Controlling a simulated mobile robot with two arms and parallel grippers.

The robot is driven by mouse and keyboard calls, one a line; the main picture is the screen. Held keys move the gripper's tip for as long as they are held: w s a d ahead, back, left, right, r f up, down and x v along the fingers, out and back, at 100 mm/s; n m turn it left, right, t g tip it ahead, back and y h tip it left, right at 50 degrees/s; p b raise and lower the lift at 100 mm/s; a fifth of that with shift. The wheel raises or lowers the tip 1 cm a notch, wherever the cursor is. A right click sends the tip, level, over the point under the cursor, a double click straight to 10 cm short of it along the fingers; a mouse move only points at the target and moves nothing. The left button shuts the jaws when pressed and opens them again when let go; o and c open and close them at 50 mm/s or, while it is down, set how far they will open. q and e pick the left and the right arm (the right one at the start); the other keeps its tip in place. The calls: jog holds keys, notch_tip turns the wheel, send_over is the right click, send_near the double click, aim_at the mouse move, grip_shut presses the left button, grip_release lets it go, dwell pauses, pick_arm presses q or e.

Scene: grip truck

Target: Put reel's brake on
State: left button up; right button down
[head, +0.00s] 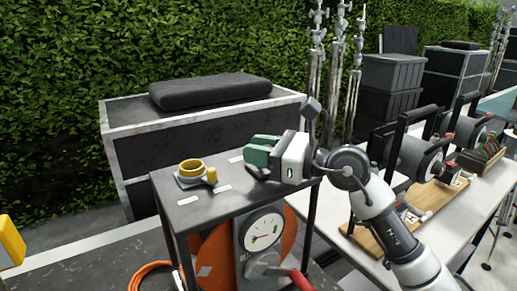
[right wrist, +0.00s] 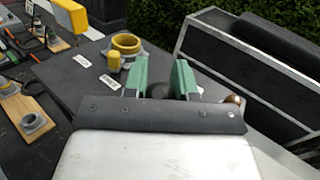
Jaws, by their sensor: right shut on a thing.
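The orange reel (head: 214,252) stands under a dark-topped stand (head: 225,208), partly hidden by a grey panel with a round white dial (head: 263,232). A grey lever with a red grip (head: 300,280) sits below the dial, cut by the lower edge. My right gripper (head: 262,153), with green fingers, is over the back right of the top. It shows in the right wrist view (right wrist: 160,85), shut on a dark thing that is mostly hidden between the fingers. I cannot tell which part is the brake.
A yellow ring on a grey base (head: 192,172) lies on the stand top, left of my gripper. A black case (head: 125,165) stands behind, before a hedge. A white table (head: 370,265) with devices on wooden boards is at the right.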

jog(key=shift+w+r+h+p, duration=0.15)
jog(key=shift+r+h+p, duration=0.15)
jog(key=shift+p, duration=0.3)
jog(key=h+p, duration=0.1)
jog(key=w+m+g+h+p, duration=0.1)
jog(key=p, duration=0.1)
jog(key=a+m+p, duration=0.1)
jog(key=p, duration=0.1)
jog(key=shift+w+a+r+g+h, duration=0.1)
jog(key=shift+w+r+g+h, duration=0.1)
jog(key=shift+w+g+h, duration=0.2)
jog(key=shift+w+a+f+m+g+h+p, duration=0.15)
jog(key=shift+w+a+m+g+h+p, duration=0.2)
jog(key=shift+h+p, duration=0.35)
jog(key=shift+w+a+f+m+g+h+p, duration=0.2)
jog(key=shift+w+m+g+h+p, duration=0.1)
jog(key=shift+m+g+h+p, duration=0.2)
jog(key=shift+w+a+f+m+g+h+p, duration=0.15)
jog(key=shift+w+f+m+g+h+p, duration=0.1)
jog(key=shift+g+h+p, duration=0.25)
jog(key=shift+w+a+f+m+g+h+p, duration=0.25)
jog(key=shift+w+f+m+g+h+p, duration=0.15)
jog(key=shift+f+g+h+p, duration=0.25)
jog(key=shift+r, duration=0.1)
jog(key=c, duration=0.9)
grip_release()
